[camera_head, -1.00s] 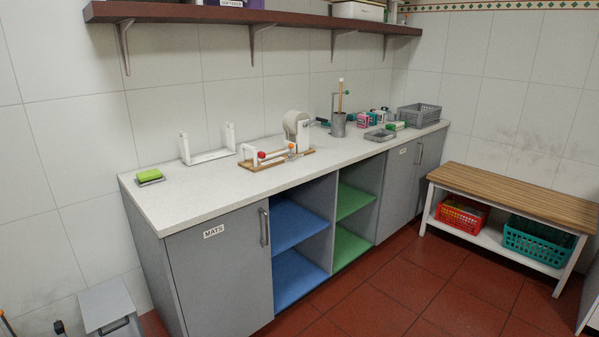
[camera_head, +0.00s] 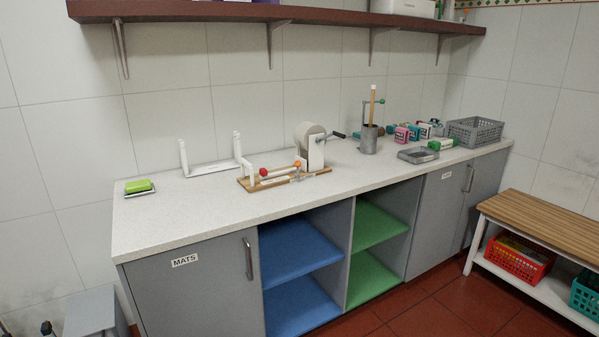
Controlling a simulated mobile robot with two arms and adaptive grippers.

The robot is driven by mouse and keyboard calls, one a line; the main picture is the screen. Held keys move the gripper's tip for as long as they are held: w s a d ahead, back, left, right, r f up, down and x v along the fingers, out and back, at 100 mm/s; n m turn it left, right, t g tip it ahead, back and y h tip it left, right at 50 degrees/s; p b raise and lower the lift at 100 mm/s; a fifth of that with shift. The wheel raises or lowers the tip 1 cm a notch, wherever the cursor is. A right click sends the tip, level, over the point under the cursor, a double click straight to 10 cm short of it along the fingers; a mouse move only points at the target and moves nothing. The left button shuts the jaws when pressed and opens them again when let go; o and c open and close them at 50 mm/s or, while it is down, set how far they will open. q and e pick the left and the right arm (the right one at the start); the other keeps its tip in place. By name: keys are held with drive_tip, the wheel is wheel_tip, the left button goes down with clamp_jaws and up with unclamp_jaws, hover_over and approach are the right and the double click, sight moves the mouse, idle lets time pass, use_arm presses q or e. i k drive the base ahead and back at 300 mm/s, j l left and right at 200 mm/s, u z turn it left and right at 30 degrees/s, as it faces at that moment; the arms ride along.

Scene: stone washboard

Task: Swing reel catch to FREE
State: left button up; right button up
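The reel device stands on the counter, on a wooden base board (camera_head: 317,172). Its round grey drum (camera_head: 309,140) is at the right end, with a black-handled crank (camera_head: 335,134) on its right side. A wooden roller (camera_head: 275,171) lies at the front left, with a red ball knob (camera_head: 264,171) at its left end. A small part with an orange tip (camera_head: 297,164) stands near its right end. I cannot tell which part is the catch, and no FREE marking is readable. Neither of my grippers is recognisably in view.
The counter (camera_head: 190,215) has free room at its front left. A green sponge (camera_head: 138,186) and a white U-shaped rack (camera_head: 212,168) stand left of the reel. A metal pot (camera_head: 368,139), small cartons and a grey basket (camera_head: 475,131) stand right. A bench (camera_head: 545,218) stands at the right.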

sight(298, 163)
drive_tip(key=i+l+z, duration=0.1)
drive_tip(key=i+z, duration=0.25)
drive_tip(key=i, duration=0.6)
drive_tip(key=i+j+z, duration=0.15)
drive_tip(key=i+z, duration=0.15)
drive_tip(key=i, duration=0.65)
